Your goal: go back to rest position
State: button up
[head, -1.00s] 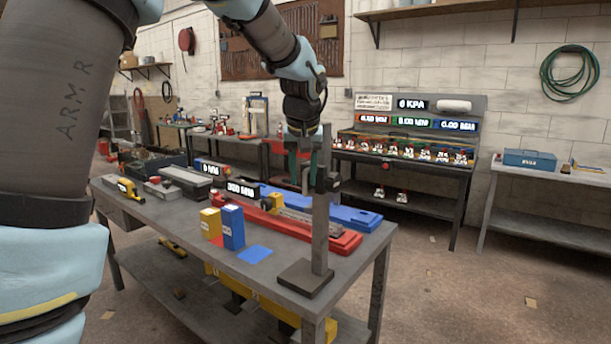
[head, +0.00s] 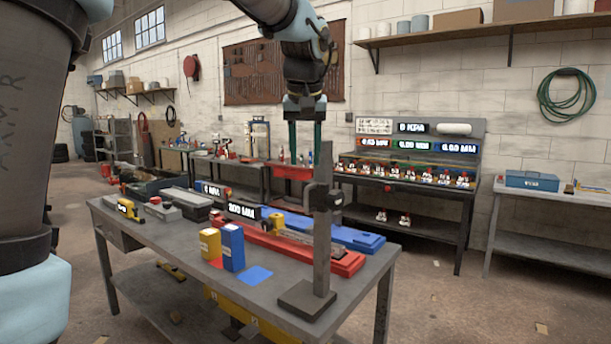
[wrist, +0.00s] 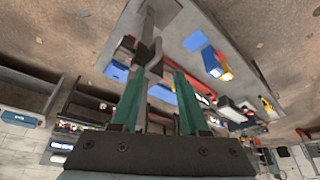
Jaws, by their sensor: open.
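My gripper (head: 305,140) hangs above the far side of the workbench in the head view, fingers pointing down and apart. In the wrist view its two green fingers (wrist: 158,100) are spread with nothing held between them. The workbench (head: 340,312) stands below it. A dark upright post on a flat base (head: 308,299) stands at the bench's near right corner, just right of my gripper in the picture; it also shows in the wrist view (wrist: 160,12).
On the bench are a yellow block (head: 210,245), a blue block (head: 233,247), a blue flat patch (head: 254,275), a long red tray (head: 347,265) and a long blue piece (head: 366,241). A panel bench (head: 440,205) stands behind. Floor at the right is open.

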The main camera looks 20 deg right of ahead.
jog(key=shift+s+a+r, duration=0.1)
jog(key=shift+s+r, duration=0.05)
jog(key=shift+r, duration=0.2)
jog(key=w+a+f+n+g+y, duration=0.1)
jog(key=w+a+f+n, duration=0.1)
jog(key=a+f, duration=1.7)
jog(key=s+a+f+n, duration=0.1)
jog(key=s+a+f, duration=0.3)
jog(key=a, duration=0.4)
jog(key=s+a+f+n+g, duration=0.1)
jog(key=s+a+f, duration=0.3)
jog(key=a, duration=0.3)
jog(key=shift+s+a+g+y, duration=0.3)
jog(key=shift+s+a+y, duration=0.1)
jog(key=shift+s, duration=0.35)
